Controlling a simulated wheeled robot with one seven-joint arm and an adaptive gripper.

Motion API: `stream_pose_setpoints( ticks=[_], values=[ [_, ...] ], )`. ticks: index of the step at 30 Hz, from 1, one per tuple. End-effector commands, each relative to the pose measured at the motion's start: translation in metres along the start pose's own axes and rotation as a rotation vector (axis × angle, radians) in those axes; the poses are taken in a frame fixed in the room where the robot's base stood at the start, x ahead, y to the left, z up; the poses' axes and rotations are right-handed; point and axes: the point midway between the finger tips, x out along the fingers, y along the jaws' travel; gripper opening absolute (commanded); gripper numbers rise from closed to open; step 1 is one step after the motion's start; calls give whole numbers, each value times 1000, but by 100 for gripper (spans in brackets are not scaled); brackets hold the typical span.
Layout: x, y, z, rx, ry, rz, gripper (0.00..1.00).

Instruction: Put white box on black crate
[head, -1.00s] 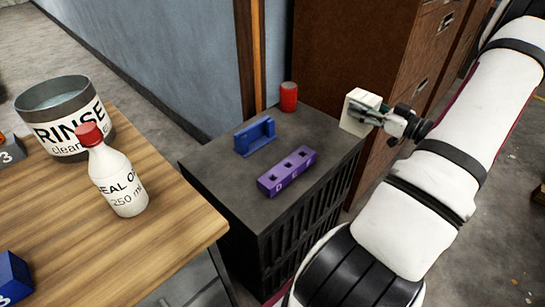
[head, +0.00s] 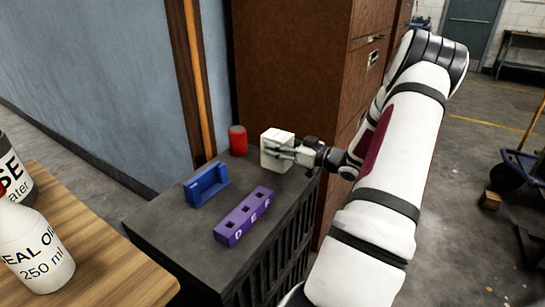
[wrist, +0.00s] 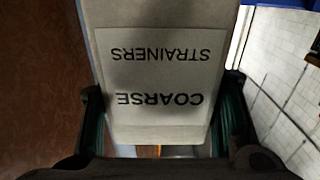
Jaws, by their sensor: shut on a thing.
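The white box (head: 275,147) is at the far right corner of the black crate's top (head: 165,228), close to the red can. I cannot tell whether its underside touches the crate or hovers just above it. My gripper (head: 287,153) reaches in from the right and is shut on the box. In the wrist view the box (wrist: 155,75) fills the middle between the two fingers (wrist: 160,118), and its label reads "COARSE STRAINERS" upside down. The box's underside is hidden.
A red can (head: 237,140), a blue holder (head: 206,185) and a purple block with square holes (head: 243,217) stand on the crate. A brown cabinet (head: 290,70) rises behind. A wooden table (head: 95,265) with a white bottle (head: 36,245) is at left.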

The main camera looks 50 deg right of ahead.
Motion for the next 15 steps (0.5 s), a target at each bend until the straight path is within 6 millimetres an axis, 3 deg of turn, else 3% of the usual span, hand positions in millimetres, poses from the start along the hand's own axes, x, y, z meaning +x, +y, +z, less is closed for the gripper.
stream_pose_setpoints(
  ticks=[7, 12, 15],
  values=[
    [18, -4, 2, -1, 1, -2, 23],
    [16, -3, 32, 2, 2, 1, 23],
    [16, -3, 37, 0, 2, 1, 23]
  ],
)
